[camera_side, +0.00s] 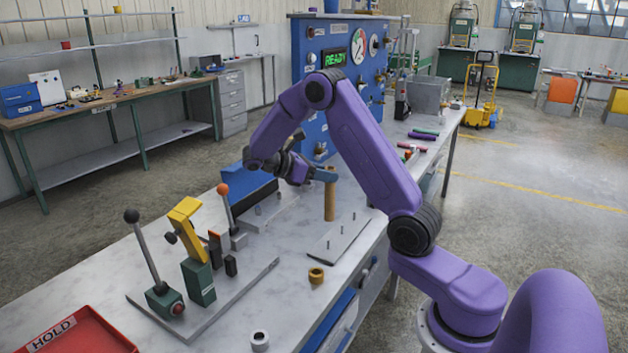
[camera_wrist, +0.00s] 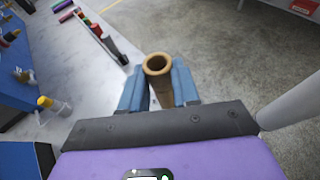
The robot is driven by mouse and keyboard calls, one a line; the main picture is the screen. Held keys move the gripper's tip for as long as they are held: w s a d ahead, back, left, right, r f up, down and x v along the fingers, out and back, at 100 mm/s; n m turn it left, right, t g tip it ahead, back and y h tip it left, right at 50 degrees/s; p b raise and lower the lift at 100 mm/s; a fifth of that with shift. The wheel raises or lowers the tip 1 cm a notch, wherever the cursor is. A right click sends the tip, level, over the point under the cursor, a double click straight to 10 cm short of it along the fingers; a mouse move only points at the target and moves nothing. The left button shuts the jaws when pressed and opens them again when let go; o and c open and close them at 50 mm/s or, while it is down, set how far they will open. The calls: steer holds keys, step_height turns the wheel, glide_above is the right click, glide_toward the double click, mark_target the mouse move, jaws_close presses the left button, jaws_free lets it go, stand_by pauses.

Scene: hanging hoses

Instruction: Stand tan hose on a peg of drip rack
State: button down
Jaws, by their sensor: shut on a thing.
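The tan hose (camera_side: 330,202) stands upright in my gripper (camera_side: 326,175). The blue fingers are shut on it near its top end. In the wrist view the hose's open top end (camera_wrist: 157,66) shows between the two blue fingers (camera_wrist: 159,88). The drip rack (camera_side: 336,241) seems to be the flat grey plate with several short upright pegs on the bench. The hose's lower end is near the plate's back left edge. I cannot tell whether it touches the plate or is around a peg.
A lever panel (camera_side: 210,302) with tall handles stands left of the plate. A brass-coloured ring (camera_side: 316,275) and a grey ring (camera_side: 260,340) lie in front. A red tray (camera_side: 80,335) is at the near left. Several coloured hoses (camera_side: 424,134) lie farther back.

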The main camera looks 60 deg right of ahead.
stand_by(0.4)
steer(key=shift+f, duration=2.9)
steer(key=shift+f, duration=2.2)
steer(key=c, duration=0.8)
jaws_free()
steer(key=shift+o, duration=0.2)
steer(key=v, duration=1.7)
steer(key=shift+w, duration=0.4)
steer(key=shift+r, duration=0.1)
